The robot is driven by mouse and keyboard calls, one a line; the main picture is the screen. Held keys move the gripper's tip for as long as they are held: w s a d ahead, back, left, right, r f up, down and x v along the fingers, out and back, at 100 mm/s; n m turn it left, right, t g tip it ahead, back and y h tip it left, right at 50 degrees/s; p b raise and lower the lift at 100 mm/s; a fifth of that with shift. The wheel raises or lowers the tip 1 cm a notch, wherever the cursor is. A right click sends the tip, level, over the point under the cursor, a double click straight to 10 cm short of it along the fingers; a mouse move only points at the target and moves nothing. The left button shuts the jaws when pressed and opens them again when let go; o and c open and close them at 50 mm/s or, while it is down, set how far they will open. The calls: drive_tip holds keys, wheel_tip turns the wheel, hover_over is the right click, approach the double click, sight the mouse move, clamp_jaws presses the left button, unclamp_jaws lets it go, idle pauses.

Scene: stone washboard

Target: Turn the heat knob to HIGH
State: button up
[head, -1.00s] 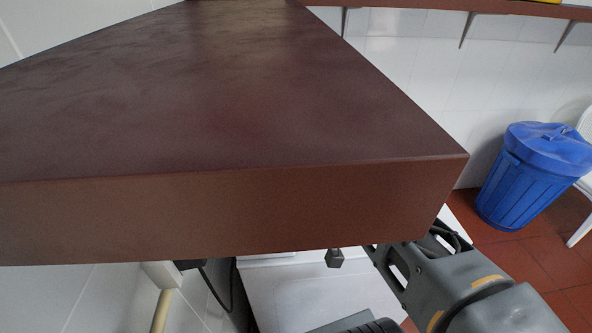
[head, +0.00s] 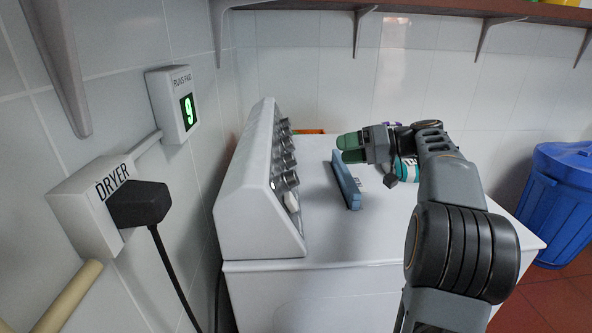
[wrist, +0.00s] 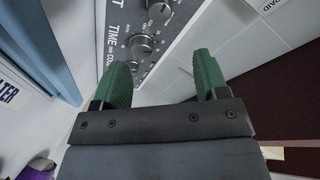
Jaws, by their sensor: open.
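A white dryer carries a slanted control panel (head: 262,195) with a row of several silver knobs (head: 284,160) and a white knob (head: 291,201) at the near end. I cannot read which one is the heat knob. In the wrist view the grey panel (wrist: 122,22) shows "TIME" lettering and round knobs, one of them a silver knob (wrist: 140,46) just beyond my fingers. My gripper (head: 350,148) has green fingers and is to the right of the panel, apart from the knobs. In the wrist view my gripper (wrist: 163,75) is open with nothing between its fingers.
A blue slab (head: 346,182) stands on the dryer top (head: 325,235) between the panel and my arm. A black plug (head: 140,203) and a display reading 9 (head: 187,110) are on the left wall. A brown shelf (head: 430,10) runs above; a blue bin (head: 565,200) stands right.

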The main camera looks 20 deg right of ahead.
sight(294, 158)
drive_tip(key=b+x, duration=0.1)
drive_tip(key=x, duration=1.2)
drive_tip(key=shift+w+a, duration=0.1)
drive_tip(key=shift+a, duration=0.05)
drive_tip(key=shift+r, duration=0.1)
drive_tip(key=c, duration=0.9)
